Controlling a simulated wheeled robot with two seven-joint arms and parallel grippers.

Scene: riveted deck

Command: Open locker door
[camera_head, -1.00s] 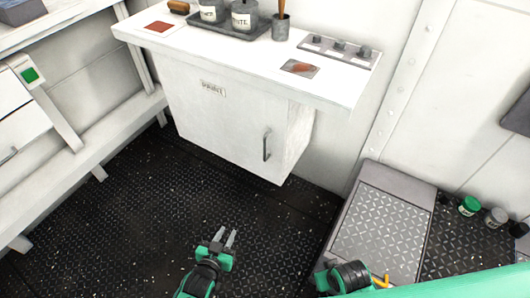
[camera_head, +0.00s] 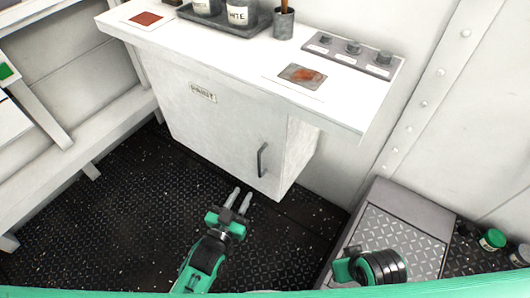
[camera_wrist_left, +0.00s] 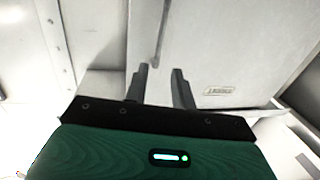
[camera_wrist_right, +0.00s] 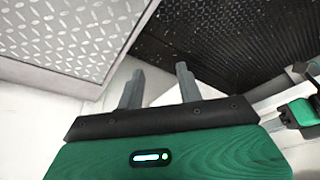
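The white locker (camera_head: 215,120) under the counter has a closed front door with a "PAINT" label (camera_head: 203,92) and a dark vertical handle (camera_head: 262,160) near its right edge. My left gripper (camera_head: 240,199) is open and empty, in front of and below the handle in the head view. In the left wrist view the handle (camera_wrist_left: 161,35) stands beyond and between the open fingers (camera_wrist_left: 158,86), apart from them. My right gripper is open and empty in the right wrist view (camera_wrist_right: 158,88); in the head view only part of that arm shows, by the grey step.
A counter (camera_head: 220,55) overhangs the locker and carries a tray of pots (camera_head: 225,22) and a knob panel (camera_head: 352,52). A grey step box (camera_head: 400,225) stands at the right, with jars (camera_head: 492,240) beside it. Dark floor (camera_head: 110,215) is clear at left.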

